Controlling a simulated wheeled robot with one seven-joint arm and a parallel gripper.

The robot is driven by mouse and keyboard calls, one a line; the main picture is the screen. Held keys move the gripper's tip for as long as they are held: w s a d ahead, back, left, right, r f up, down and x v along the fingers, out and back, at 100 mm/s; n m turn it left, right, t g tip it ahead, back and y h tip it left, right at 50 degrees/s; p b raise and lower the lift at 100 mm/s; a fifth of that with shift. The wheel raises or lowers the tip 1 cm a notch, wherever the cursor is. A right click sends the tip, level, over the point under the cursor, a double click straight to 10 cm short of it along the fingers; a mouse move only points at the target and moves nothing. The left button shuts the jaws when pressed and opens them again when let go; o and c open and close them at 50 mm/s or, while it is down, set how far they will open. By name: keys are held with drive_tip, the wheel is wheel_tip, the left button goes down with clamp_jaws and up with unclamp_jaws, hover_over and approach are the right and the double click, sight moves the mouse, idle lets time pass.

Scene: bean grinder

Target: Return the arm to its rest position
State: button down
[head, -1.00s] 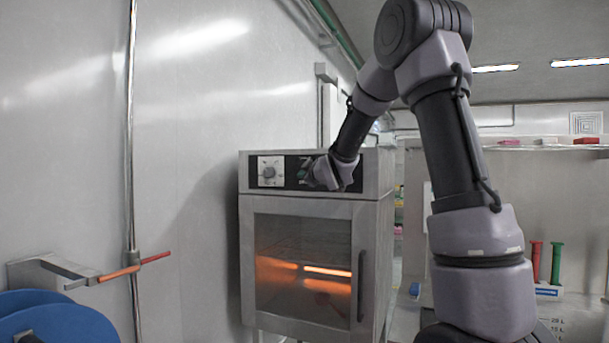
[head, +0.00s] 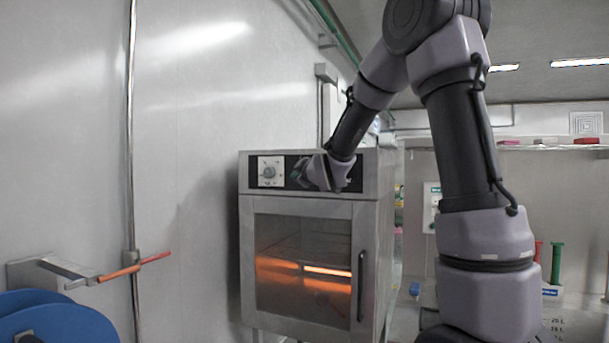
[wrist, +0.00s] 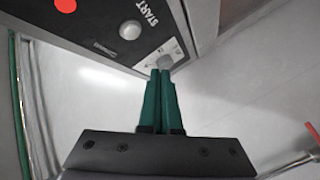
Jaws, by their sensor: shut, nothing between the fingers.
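My gripper (wrist: 161,75) shows in the wrist view with its two green fingers closed together and nothing between them. Its tips appear close to the grey knob (wrist: 166,62) on the oven's control panel; I cannot tell whether they touch it. In the head view my gripper (head: 302,172) is in front of the panel, just right of the round knob (head: 268,172), and my wrist hides the panel's right part. The oven (head: 300,255) is a steel box with its glass door shut and an orange glow inside.
A white START button (wrist: 130,30) and a red light (wrist: 65,5) are on the panel. An orange-red handle (head: 135,268) juts from the left wall, above a blue wheel (head: 62,318). A shelf (head: 520,147) and red and green tubes (head: 556,262) stand at the right.

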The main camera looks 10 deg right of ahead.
idle(0.3)
drive_tip(key=s+d+m+g+h, duration=0.1)
drive_tip(key=s+d+m+g, duration=0.2)
drive_tip(key=s, duration=0.5)
drive_tip(key=s+d+m+g+h, duration=0.1)
drive_tip(key=s+d+m, duration=0.35)
drive_tip(key=s, duration=0.25)
drive_tip(key=s+f+m+g, duration=0.3)
drive_tip(key=s+m, duration=0.1)
drive_tip(key=s, duration=0.7)
drive_tip(key=s+a+f+m+g+y, duration=0.1)
drive_tip(key=s+f+m+g, duration=0.2)
drive_tip(key=s, duration=0.9)
drive_tip(key=shift+a+f+m, duration=0.25)
drive_tip(key=shift+f+m, duration=0.05)
drive_tip(key=shift+m, duration=0.45)
